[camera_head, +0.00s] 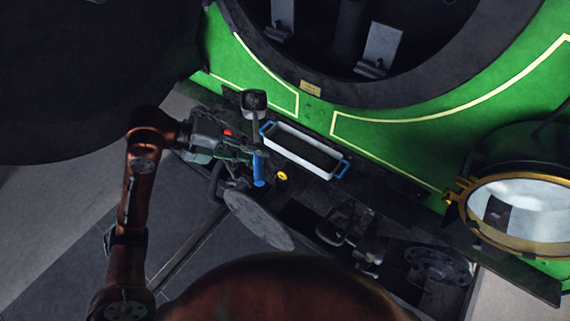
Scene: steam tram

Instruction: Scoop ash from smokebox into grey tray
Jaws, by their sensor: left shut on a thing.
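My left gripper (250,155) reaches in from the left and is shut on the blue handle (259,170) of a small scoop. The scoop's dark metal pan (254,100) points up the picture, toward the green front of the tram. A tray (276,144) with a pale rim and blue end handles lies just right of the gripper, on the ledge below the smokebox. Its inside looks dark; I cannot tell what is in it. The smokebox (318,62) is open at the top, its inside dark, and I cannot make out ash there. My right gripper is not in view.
A large dark round door (90,80) fills the upper left. A brass-rimmed lamp (525,215) stands at the right. A round buffer plate (258,218) and dark coupling parts (350,228) lie below the ledge. A small yellow knob (282,177) is near the tray.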

